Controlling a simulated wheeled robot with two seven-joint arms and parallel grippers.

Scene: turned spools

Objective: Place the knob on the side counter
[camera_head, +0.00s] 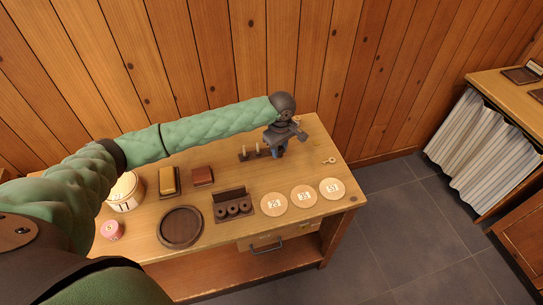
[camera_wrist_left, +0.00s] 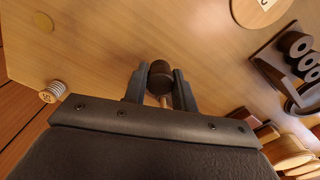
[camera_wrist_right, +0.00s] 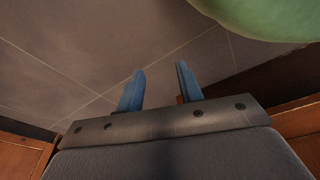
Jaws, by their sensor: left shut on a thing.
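The knob is a dark brown, rounded turned piece (camera_wrist_left: 160,78) with a paler stem below it. My left gripper (camera_wrist_left: 160,88) is shut on it, one finger on each side. In the head view my left gripper (camera_head: 276,148) is over the back right part of the wooden table (camera_head: 200,238); the knob cannot be made out there. The side counter (camera_head: 508,90) is a wooden top at the far right, with a striped curtain below. My right gripper (camera_wrist_right: 159,84) shows only in its wrist view, open and empty above grey floor tiles.
Several pale numbered discs (camera_head: 303,196), a dark holder with rings (camera_head: 233,205), a round dark tray (camera_head: 181,227) and a peg rack (camera_head: 250,153) are on the table. Small dark trays (camera_head: 522,75) lie on the side counter. Open tiled floor (camera_head: 400,205) separates table and counter.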

